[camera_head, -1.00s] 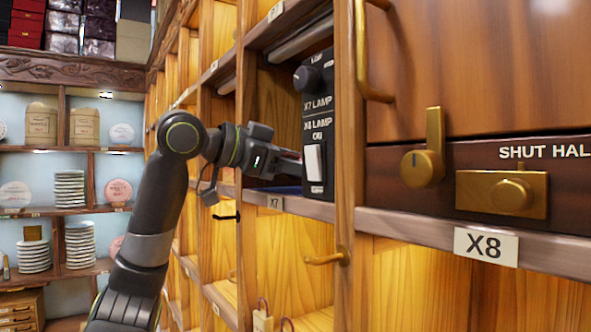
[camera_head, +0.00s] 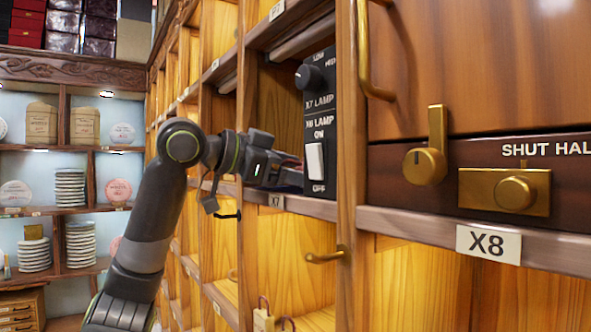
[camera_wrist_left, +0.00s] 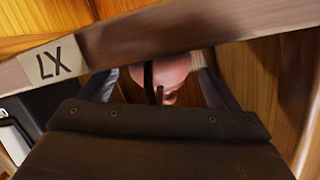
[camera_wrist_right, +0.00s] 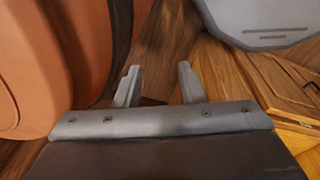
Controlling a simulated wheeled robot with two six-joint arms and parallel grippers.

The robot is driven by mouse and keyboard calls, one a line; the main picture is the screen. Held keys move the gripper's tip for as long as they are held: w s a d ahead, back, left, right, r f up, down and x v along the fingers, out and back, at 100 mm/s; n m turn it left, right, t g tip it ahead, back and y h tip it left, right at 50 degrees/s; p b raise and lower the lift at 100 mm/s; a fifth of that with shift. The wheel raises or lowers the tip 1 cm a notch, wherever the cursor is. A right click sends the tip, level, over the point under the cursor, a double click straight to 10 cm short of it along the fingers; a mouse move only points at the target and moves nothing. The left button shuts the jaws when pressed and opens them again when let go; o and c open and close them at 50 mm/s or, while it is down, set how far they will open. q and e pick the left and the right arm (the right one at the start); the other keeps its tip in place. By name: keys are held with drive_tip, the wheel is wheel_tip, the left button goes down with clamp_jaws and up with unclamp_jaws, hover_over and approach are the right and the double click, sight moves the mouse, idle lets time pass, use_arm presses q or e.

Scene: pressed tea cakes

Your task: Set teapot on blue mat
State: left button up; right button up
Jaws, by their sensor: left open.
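My left gripper (camera_head: 288,168) reaches into the X7 compartment, and its fingertips are partly hidden behind the lamp switch panel. In the left wrist view its jaws (camera_wrist_left: 158,88) are apart. A rounded pinkish object (camera_wrist_left: 172,70) shows between and beyond the fingers, partly covered by a dark strip and the shelf edge. I cannot tell for sure whether it is the teapot. The blue mat cannot be made out clearly now. My right gripper (camera_wrist_right: 158,84) is out of the head view. Its fingers are apart with nothing between them.
The black switch panel (camera_head: 319,125) stands just right of my left gripper. The X7 shelf edge (camera_head: 310,207) runs below it. Brass hardware (camera_head: 425,165) sits on the X8 cabinet at right. In the right wrist view, an orange-brown rounded surface (camera_wrist_right: 50,70) is at left.

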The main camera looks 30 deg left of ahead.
use_arm(q)
drive_tip(key=shift+s+a+r, duration=0.1)
drive_tip(key=shift+s, duration=0.05)
drive_tip(key=b+v, duration=0.4)
drive_tip(key=v, duration=0.7)
drive_tip(key=shift+s+a, duration=0.15)
drive_tip(key=shift+s, duration=0.15)
